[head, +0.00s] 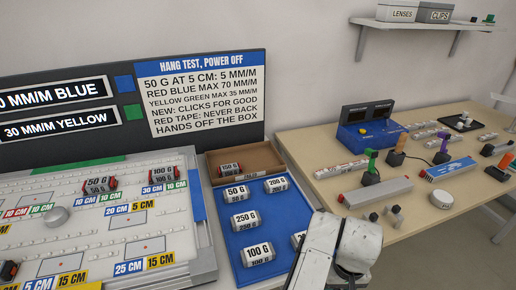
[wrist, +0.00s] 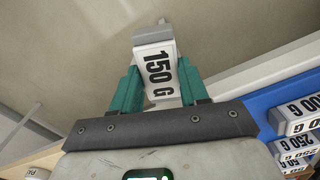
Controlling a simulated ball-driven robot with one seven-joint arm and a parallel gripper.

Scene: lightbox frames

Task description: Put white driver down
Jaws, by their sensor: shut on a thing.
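My gripper (wrist: 155,85) is shut on a white-faced block with grey ends marked 150 G (wrist: 158,70), its teal fingers on either side of it. The block is tilted and seems to hang over a plain grey-beige surface. The pictures show this weight in my grip, not something I can tell to be a white driver. In the head view only a pale part of my arm shows, at the bottom; my gripper and the held block are out of sight there.
A blue tray (head: 229,225) holds several weights. A brown wooden tray (head: 214,158) behind it holds a red-ended weight (head: 230,168). A white test board (head: 110,243) stands left, under a dark sign (head: 208,92). The wooden table is crowded with parts.

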